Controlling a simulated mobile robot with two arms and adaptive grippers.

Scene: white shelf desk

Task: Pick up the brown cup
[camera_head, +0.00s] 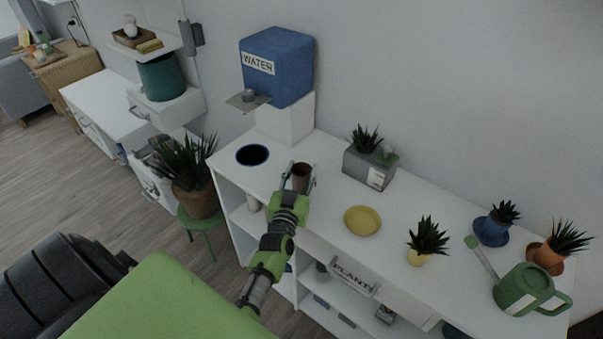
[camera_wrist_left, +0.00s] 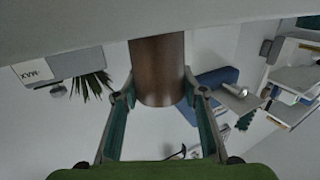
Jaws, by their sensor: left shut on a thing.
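The left gripper is shut on the cup. I cannot tell whether the cup touches the desk top. My right gripper is not in view.
A blue water dispenser (camera_head: 278,66) stands behind the round hole (camera_head: 252,155). Right of the cup are a grey planter (camera_head: 369,168), a yellow plate (camera_head: 362,221), several potted plants and a green watering can (camera_head: 529,290). Bare desk top lies between the cup and the plate.

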